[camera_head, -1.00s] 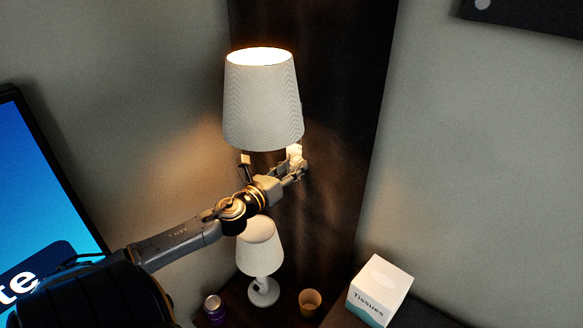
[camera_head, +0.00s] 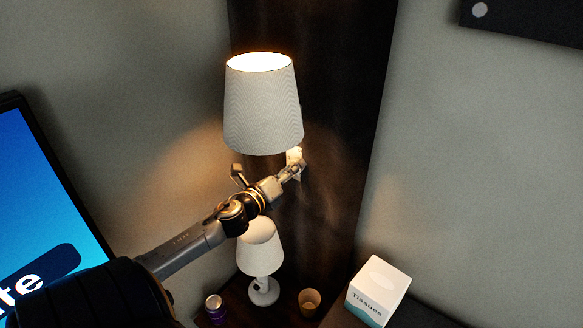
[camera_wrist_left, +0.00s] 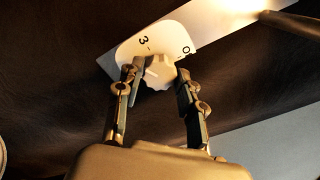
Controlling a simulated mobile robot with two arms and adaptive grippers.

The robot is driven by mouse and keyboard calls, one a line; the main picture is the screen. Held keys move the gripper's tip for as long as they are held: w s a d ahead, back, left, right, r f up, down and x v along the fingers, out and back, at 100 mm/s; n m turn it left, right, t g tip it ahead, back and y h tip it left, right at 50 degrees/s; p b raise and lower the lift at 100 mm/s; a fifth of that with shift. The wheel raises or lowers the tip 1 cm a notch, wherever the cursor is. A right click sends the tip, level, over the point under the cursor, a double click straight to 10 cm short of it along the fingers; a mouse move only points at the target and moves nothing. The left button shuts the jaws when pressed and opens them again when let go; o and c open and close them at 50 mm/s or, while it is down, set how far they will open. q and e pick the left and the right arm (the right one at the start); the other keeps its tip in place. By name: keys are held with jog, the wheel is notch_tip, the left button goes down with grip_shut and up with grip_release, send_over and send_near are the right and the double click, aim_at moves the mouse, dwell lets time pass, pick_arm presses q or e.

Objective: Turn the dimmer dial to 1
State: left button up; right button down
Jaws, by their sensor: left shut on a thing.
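The dimmer dial (camera_wrist_left: 158,72) is a white knob on a pale plate (camera_wrist_left: 185,42), with a 3 and a 0 printed on the plate in the left wrist view. I cannot read its setting clearly. In the head view the plate shows as a small lit patch (camera_head: 294,155) on the dark panel, below the lit lamp shade, partly hidden by my fingers. My left gripper (camera_wrist_left: 158,76) has a finger on each side of the knob and is shut on it; it also shows in the head view (camera_head: 298,169). My right gripper is not in view.
The lit wall lamp shade (camera_head: 263,105) hangs just above my left gripper. Below stand a white table lamp (camera_head: 261,255), a small cup (camera_head: 309,301), a purple can (camera_head: 214,306) and a tissue box (camera_head: 378,290). A blue screen (camera_head: 45,215) is at the left.

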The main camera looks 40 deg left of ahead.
pick_arm(q)
jog(key=shift+f+n+p, duration=0.15)
jog(key=shift+n+p, duration=1.9)
jog(key=shift+n, duration=12.75)
jog(key=shift+f, duration=0.1)
jog(key=o, duration=1.2)
